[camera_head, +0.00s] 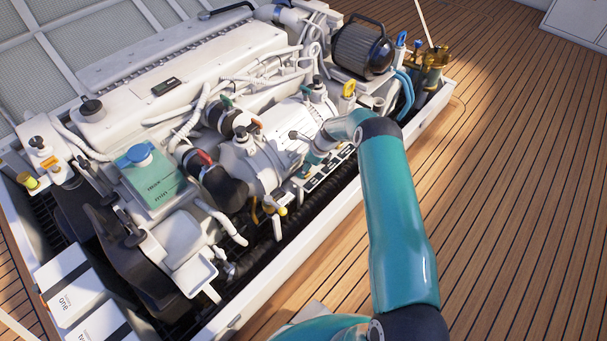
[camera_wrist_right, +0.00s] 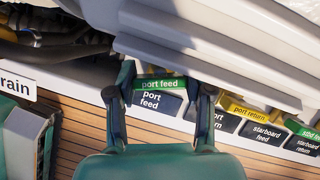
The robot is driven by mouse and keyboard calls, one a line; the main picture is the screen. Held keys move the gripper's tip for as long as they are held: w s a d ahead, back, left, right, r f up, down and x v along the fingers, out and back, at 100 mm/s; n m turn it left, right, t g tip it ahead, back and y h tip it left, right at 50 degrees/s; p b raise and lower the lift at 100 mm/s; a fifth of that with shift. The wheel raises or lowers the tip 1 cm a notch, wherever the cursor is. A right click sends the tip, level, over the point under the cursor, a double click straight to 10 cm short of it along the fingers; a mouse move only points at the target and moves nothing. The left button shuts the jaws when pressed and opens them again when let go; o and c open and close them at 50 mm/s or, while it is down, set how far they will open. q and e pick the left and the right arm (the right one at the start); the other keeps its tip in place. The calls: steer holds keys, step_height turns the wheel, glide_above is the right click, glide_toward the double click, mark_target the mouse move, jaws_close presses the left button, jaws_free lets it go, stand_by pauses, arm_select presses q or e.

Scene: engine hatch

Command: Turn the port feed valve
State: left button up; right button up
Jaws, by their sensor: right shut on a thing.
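The port feed valve's green handle (camera_wrist_right: 160,84), lettered "port feed", shows in the right wrist view. It lies crosswise just above a dark "port feed" label plate (camera_wrist_right: 157,103). My right gripper (camera_wrist_right: 163,88) has one finger at each end of this handle and is shut on it. In the head view my right gripper (camera_head: 312,163) is at the engine's near side, low beside the white housing. There the port feed handle is too small and covered to make out. My left gripper is in neither view.
Right of the port feed in the wrist view are the yellow port return handle (camera_wrist_right: 246,110) and the starboard feed label (camera_wrist_right: 267,133). A white engine casing (camera_wrist_right: 230,45) overhangs the valves. Black hose (camera_head: 300,220) runs along the hatch's near edge. The wooden deck (camera_head: 510,170) is clear.

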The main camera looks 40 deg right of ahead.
stand_by(0.3)
steer(key=o, duration=1.2)
steer(key=shift+c, duration=0.2)
steer(key=v, duration=0.7)
steer(key=shift+s+r, duration=0.15)
steer(key=shift+r, duration=0.2)
